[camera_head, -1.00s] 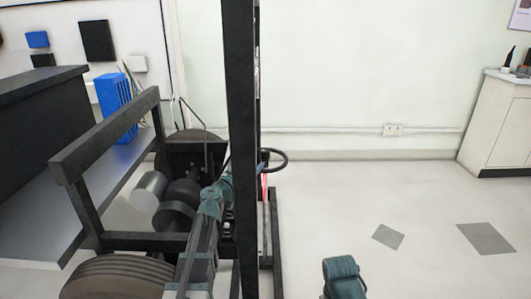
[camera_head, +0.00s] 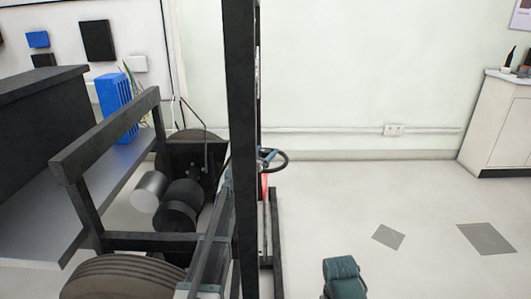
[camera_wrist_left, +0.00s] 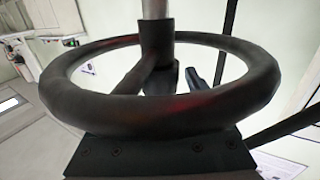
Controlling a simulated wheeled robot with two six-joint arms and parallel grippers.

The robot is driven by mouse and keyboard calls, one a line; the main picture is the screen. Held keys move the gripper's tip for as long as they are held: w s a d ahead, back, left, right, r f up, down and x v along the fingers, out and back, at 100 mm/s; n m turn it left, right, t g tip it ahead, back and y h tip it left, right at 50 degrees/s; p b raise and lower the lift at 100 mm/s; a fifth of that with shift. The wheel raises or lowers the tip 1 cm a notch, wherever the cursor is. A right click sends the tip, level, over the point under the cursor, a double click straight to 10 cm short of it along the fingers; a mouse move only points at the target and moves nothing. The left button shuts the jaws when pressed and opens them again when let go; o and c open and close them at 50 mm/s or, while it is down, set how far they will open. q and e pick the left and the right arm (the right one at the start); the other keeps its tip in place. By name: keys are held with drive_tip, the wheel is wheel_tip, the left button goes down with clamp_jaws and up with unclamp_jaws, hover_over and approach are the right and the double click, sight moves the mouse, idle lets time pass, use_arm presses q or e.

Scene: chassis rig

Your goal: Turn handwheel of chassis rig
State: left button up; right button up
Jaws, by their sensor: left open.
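The black handwheel (camera_head: 284,164) sticks out to the right of the dark upright post in the head view. In the left wrist view the handwheel (camera_wrist_left: 160,118) fills the middle as a thick ring with a hub and a grey shaft. My left gripper (camera_head: 268,157) is open at the near side of the wheel, mostly hidden behind the post. In the wrist view its dark body sits at the bottom, right up against the rim; I cannot tell whether it touches.
The tall dark post (camera_head: 241,120) of the chassis frame stands in front of my left arm. Tyres (camera_head: 120,278) and a black bar (camera_head: 105,137) lie to the left. The floor at the right is clear up to a white cabinet (camera_head: 500,125).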

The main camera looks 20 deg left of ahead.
use_arm(q)
clamp_jaws()
idle(1.4)
